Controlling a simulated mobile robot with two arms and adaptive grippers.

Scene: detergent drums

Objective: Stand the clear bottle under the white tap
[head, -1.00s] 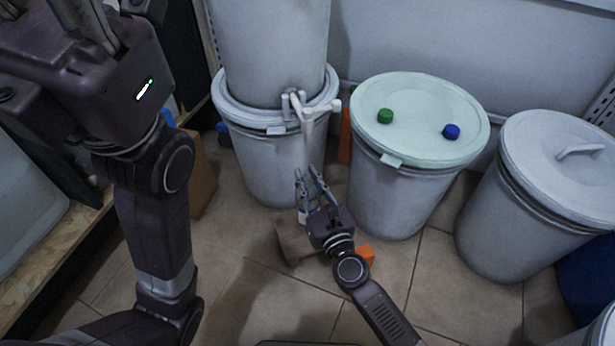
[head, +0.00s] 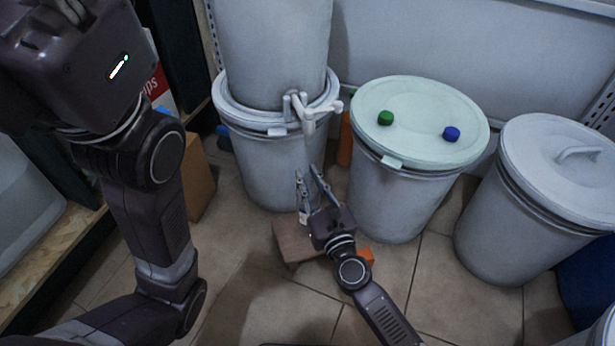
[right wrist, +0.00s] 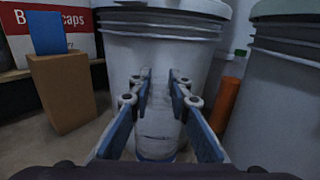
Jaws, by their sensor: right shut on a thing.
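The white tap (head: 309,108) sticks out at the front foot of the upper white drum, above the lower drum's rim. My right gripper (head: 311,176) is low in front of the lower drum, below the tap. In the right wrist view its blue-padded fingers (right wrist: 160,102) are around the clear bottle (right wrist: 158,124), which is faint against the drum. The gripper is shut on it. The bottle looks upright; its base is unclear, and whether it touches anything beneath cannot be told. My left gripper (head: 72,10) is at the top left edge, mostly cut off.
A brown stool (head: 290,241) stands below my right gripper, with an orange thing (head: 367,255) beside it. A drum with green and blue caps (head: 420,118) on its lid and another lidded drum (head: 545,210) stand right. A cardboard box (head: 199,178) is left.

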